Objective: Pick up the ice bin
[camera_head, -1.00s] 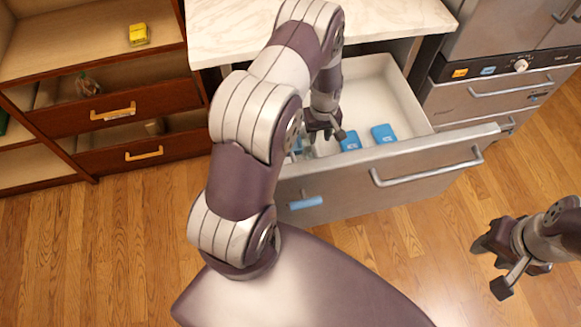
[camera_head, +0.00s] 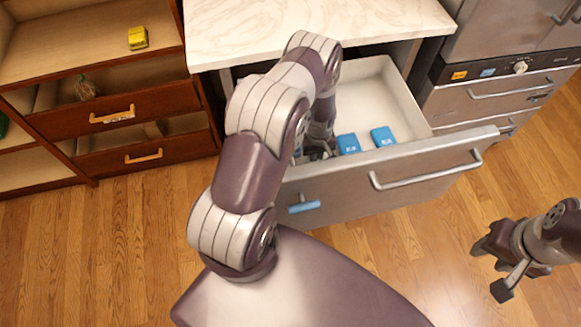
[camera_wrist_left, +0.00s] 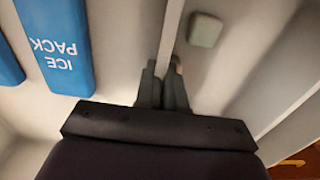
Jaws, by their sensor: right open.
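The ice bin is mostly hidden behind my left arm in the head view. In the left wrist view its thin pale wall (camera_wrist_left: 172,35) runs up the middle, with a small pale green cube (camera_wrist_left: 205,30) to the right of it. My left gripper (camera_head: 318,152) is down inside the open drawer at its left end. In the left wrist view its fingers (camera_wrist_left: 164,88) are close together, one on each side of the thin wall, closed on it. My right gripper (camera_head: 492,270) is open and empty over the floor at the right.
The open drawer (camera_head: 400,155) holds two blue ice packs (camera_head: 347,144) (camera_head: 383,137) right of my left gripper. A marble counter (camera_head: 290,30) lies above. A wooden shelf unit (camera_head: 60,60) with a yellow item (camera_head: 138,38) is at left, steel appliances (camera_head: 500,90) at right.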

